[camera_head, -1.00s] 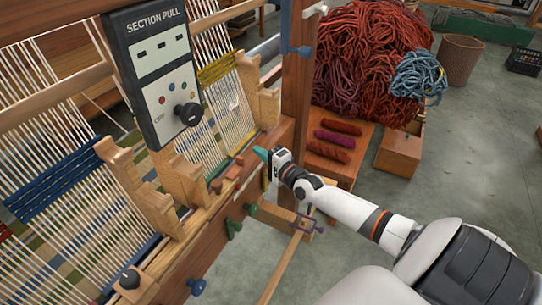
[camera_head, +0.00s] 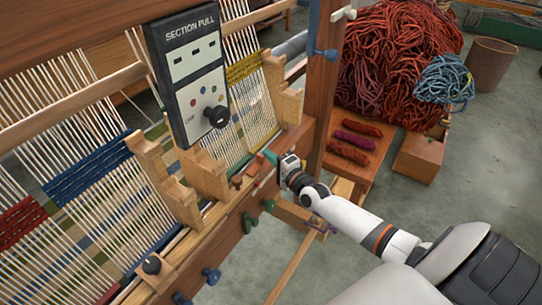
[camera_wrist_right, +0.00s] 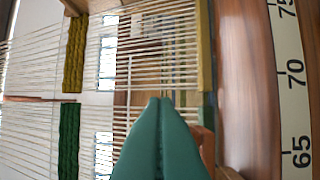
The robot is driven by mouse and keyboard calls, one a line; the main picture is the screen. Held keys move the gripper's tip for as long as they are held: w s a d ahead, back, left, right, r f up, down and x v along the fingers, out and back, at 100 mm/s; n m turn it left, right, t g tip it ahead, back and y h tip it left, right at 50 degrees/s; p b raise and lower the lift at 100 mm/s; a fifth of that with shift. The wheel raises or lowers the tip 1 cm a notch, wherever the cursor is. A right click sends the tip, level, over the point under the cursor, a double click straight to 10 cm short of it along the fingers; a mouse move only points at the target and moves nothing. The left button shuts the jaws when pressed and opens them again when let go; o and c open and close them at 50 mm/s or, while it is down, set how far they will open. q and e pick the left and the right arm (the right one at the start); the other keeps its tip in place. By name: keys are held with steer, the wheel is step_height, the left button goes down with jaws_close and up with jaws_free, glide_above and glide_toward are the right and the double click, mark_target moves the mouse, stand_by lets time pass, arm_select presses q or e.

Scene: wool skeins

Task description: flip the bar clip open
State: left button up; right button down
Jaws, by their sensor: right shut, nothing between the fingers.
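My right gripper (camera_head: 268,155) has teal fingertips and is over the loom's front beam, at the right end of the warp. In the right wrist view its teal fingers (camera_wrist_right: 163,105) are pressed together with nothing between them. Small reddish-brown pieces (camera_head: 251,169) lie on the beam just left of the gripper; I cannot tell whether one is the bar clip. A reddish-brown edge (camera_wrist_right: 206,143) shows right of the fingers in the wrist view, partly hidden by them. My left gripper is out of view.
A control box (camera_head: 196,90) marked SECTION PULL stands over the warp threads (camera_head: 100,190). Wooden stepped blocks (camera_head: 283,90) rise along the beam. A loom post (camera_head: 320,95) stands behind the gripper. Wool skeins (camera_head: 355,140) lie on a low bench. A numbered scale (camera_wrist_right: 291,90) runs along the wood.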

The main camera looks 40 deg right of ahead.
steer(key=shift+s+a+r+n+t, duration=0.1)
steer(key=shift+a+r+n+t, duration=0.2)
steer(key=shift+n, duration=0.4)
steer(key=n, duration=0.2)
steer(key=a+r+n+t+y+b, duration=0.1)
steer(key=n, duration=0.1)
steer(key=s+a+r+n, duration=0.1)
steer(key=shift+a+r+n+b, duration=0.1)
steer(key=shift+r+n+b, duration=0.05)
steer(key=shift+n+b, duration=0.2)
steer(key=shift+w+r, duration=0.1)
